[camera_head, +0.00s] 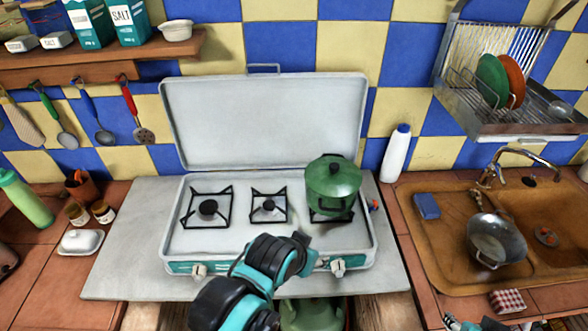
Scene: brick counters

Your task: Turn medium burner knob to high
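The open camping stove (240,240) has three burners: a left burner (208,208), a smaller middle burner (268,206) and a right one mostly hidden under a green pot (333,184). On its teal front panel, a left knob (200,270) and a right knob (338,266) show. My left arm covers the panel between them, so any middle knob is hidden. My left gripper (302,242) is over the stove's front edge, left of the right knob and below the pot in the picture. Its fingers are largely hidden, and contact with a knob cannot be told.
A white bottle (397,153) stands right of the stove. The sink (430,245) holds a metal pan (495,240); a dish rack (455,90) hangs above. Jars (103,212) and a butter dish (81,241) sit at left. The raised lid (263,120) closes off the back.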

